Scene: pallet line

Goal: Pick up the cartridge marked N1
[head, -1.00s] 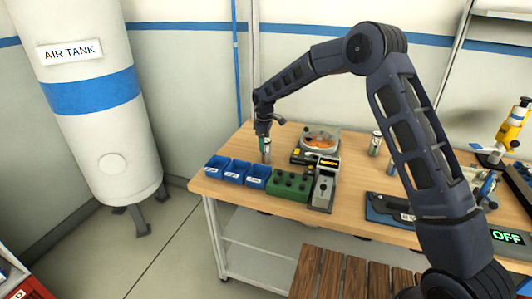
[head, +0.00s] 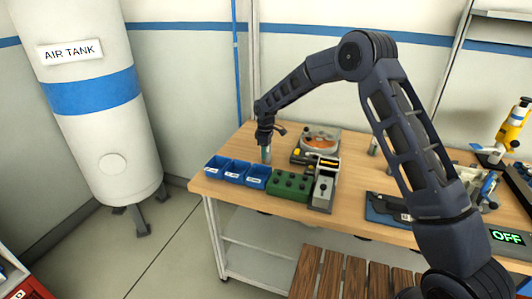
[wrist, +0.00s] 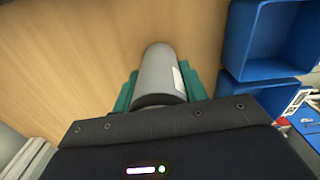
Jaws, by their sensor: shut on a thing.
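A small grey cylindrical cartridge (wrist: 160,72) stands between the green fingers of my gripper (wrist: 158,88) in the wrist view. A pale label patch shows on its right side, but its marking cannot be read. In the head view my gripper (head: 265,146) is at the left rear of the workbench, shut on the cartridge (head: 266,155), just behind the blue bins. I cannot tell whether its base touches the bench. A second similar cylinder (head: 373,147) stands further right on the bench, partly hidden by my arm.
Blue bins (head: 237,172) stand close in front of my gripper and show in the wrist view (wrist: 230,60). A green block with dark holes (head: 289,184), a grey device (head: 323,190) and a round dial-like device (head: 321,139) are to the right. Bare wood (head: 229,151) lies left of the gripper.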

